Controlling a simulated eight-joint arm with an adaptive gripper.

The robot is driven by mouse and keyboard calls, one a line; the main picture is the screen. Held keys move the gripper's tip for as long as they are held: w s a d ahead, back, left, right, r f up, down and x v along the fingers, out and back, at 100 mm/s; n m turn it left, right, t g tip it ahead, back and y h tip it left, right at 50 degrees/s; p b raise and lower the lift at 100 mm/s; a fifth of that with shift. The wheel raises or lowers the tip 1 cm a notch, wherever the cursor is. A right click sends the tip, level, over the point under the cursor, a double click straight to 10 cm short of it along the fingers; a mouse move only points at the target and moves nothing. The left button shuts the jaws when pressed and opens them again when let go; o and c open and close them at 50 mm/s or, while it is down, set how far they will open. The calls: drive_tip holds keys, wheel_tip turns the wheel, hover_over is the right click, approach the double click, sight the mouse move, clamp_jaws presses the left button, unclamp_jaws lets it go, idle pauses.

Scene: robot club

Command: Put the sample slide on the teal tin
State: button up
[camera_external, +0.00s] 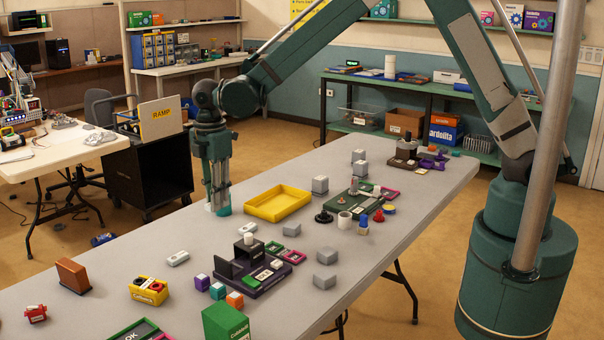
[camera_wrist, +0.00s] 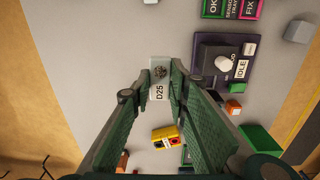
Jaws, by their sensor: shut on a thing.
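My gripper (camera_external: 216,205) points down at the far left edge of the table, left of the yellow tray. In the wrist view its two green fingers (camera_wrist: 160,84) close in on the sample slide, a pale grey piece marked D25 (camera_wrist: 158,92). A pale bit of the slide (camera_external: 209,207) shows at the fingertips in the external view. A brighter teal patch (camera_external: 223,209) shows at the tips too. I cannot tell whether this is the teal tin or part of a finger. I cannot pick out the tin elsewhere for certain.
A yellow tray (camera_external: 277,204) lies right of my gripper. A dark purple station (camera_external: 262,282), a yellow box (camera_external: 148,291) and a green box (camera_external: 226,322) stand nearer the camera. A grey bar (camera_external: 178,258) lies on bare table. Several grey blocks stand to the right.

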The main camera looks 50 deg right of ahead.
drive_tip(key=w+d+r+p, duration=0.2)
drive_tip(key=w+d+r, duration=0.1)
drive_tip(key=w+d, duration=1.5)
drive_tip(key=shift+d, duration=0.25)
drive_tip(key=shift+f, duration=0.1)
drive_tip(key=shift+f, duration=3)
drive_tip(key=shift+f, duration=1.9)
drive_tip(key=shift+f+b, duration=0.2)
drive_tip(key=shift+b, duration=0.15)
drive_tip(key=o, duration=0.9)
